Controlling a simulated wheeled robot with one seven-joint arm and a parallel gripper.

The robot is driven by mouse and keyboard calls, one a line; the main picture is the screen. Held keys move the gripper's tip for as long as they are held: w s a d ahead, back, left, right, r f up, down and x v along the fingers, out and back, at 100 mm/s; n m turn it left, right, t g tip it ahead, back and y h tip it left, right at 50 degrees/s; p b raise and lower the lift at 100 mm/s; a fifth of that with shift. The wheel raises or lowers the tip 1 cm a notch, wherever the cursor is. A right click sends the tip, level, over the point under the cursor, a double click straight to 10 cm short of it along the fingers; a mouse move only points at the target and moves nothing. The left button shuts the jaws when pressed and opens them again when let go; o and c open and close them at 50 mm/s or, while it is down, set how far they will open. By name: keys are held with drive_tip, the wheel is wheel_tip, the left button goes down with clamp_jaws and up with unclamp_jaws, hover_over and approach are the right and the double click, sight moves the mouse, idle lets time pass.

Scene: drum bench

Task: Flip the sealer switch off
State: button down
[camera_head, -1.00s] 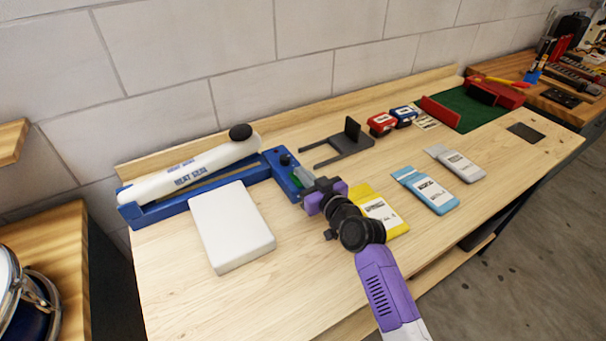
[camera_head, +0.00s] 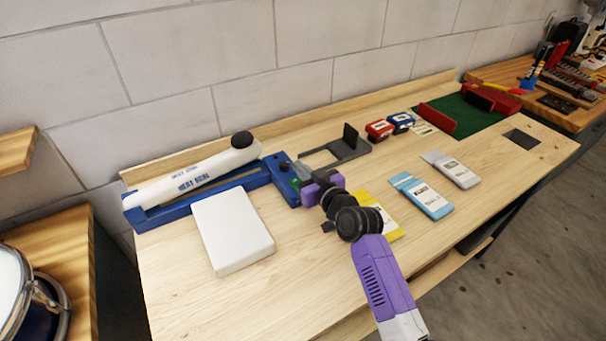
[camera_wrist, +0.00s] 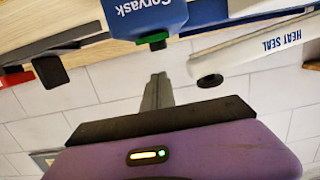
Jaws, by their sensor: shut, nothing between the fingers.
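The sealer has a blue base (camera_head: 160,215), a white arm (camera_head: 190,175) marked HEAT SEAL and a black knob (camera_head: 242,140). Its blue control box is at the base's right end, and also shows large at the top of the wrist view (camera_wrist: 145,15). A green and black switch (camera_wrist: 153,38) sits on the box's edge in the wrist view; which way it is tipped I cannot tell. My gripper (camera_head: 301,172) is shut and empty beside the box. In the wrist view its grey fingertips (camera_wrist: 159,78) point at the switch, apparently with a small gap.
A white block (camera_head: 232,230) lies in front of the sealer. A dark grey bracket (camera_head: 345,148) stands behind my gripper. A yellow pouch (camera_head: 388,226) is partly behind my arm; blue (camera_head: 422,195) and grey (camera_head: 450,169) pouches lie to the right.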

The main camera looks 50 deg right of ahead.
drive_tip(key=r+b+v, duration=0.1)
drive_tip(key=v, duration=0.8)
drive_tip(key=shift+s+r, duration=0.15)
drive_tip(key=shift+r, duration=0.2)
drive_tip(key=s+a+n+y, duration=0.1)
drive_tip(key=s+a, duration=0.6)
drive_tip(key=s, duration=0.3)
drive_tip(key=s+a+f+n+y, duration=0.1)
drive_tip(key=s+a+y, duration=0.1)
drive_tip(key=s+a, duration=0.6)
drive_tip(key=s+a+f+n+y, duration=0.1)
drive_tip(key=s+a, duration=0.6)
drive_tip(key=s, duration=0.6)
drive_tip(key=shift+g, duration=0.4)
drive_tip(key=shift+a+f, duration=0.1)
drive_tip(key=shift+a, duration=0.05)
